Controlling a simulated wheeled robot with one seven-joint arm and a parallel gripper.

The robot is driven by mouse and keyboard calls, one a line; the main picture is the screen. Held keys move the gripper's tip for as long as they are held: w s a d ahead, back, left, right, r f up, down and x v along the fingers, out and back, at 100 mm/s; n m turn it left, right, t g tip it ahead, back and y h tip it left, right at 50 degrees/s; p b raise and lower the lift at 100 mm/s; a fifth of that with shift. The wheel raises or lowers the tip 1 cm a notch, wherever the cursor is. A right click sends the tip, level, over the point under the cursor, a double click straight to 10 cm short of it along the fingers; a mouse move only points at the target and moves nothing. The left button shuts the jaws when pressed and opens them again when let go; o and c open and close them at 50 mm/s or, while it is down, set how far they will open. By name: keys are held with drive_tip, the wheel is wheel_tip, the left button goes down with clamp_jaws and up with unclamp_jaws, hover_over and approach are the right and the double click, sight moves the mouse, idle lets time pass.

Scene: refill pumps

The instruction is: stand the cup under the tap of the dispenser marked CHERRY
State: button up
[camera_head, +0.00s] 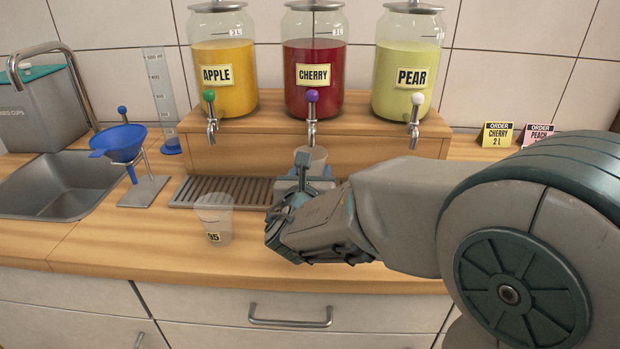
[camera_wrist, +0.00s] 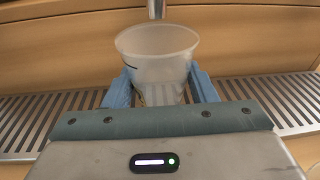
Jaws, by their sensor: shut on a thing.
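My gripper (camera_wrist: 160,95) is shut on a translucent cup (camera_wrist: 158,55), with a blue finger on each side of it. The cup is upright over the slatted drip tray, below the metal tap at the top of the wrist view. In the head view the cup (camera_head: 311,158) shows just under the tap (camera_head: 311,130) of the CHERRY dispenser (camera_head: 313,80), which holds red liquid and has a purple knob. My arm hides the cup's lower part there. I cannot tell whether the cup's base touches the tray.
A second clear cup marked 95 (camera_head: 214,220) stands on the counter left of my gripper. APPLE (camera_head: 224,60) and PEAR (camera_head: 408,75) dispensers flank CHERRY on the wooden stand (camera_head: 250,150). A blue funnel on a stand (camera_head: 118,142) and a sink (camera_head: 60,188) are at left.

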drive_tip(key=shift+w+f, duration=0.2)
drive_tip(key=shift+f, duration=0.55)
drive_tip(key=shift+f, duration=0.1)
drive_tip(key=shift+f+b, duration=0.15)
drive_tip(key=shift+b, duration=0.3)
drive_tip(key=o, duration=1)
drive_tip(key=shift+r, duration=0.2)
drive_tip(key=shift+s+r+p, duration=0.1)
drive_tip(key=shift+s+p, duration=0.05)
drive_tip(key=shift+p, duration=0.2)
drive_tip(key=s, duration=0.3)
drive_tip(key=s+a+r, duration=0.1)
drive_tip(key=s, duration=0.7)
drive_tip(key=shift+s+a+r+p, duration=0.15)
drive_tip(key=shift+s+p, duration=0.1)
drive_tip(key=shift+p, duration=0.1)
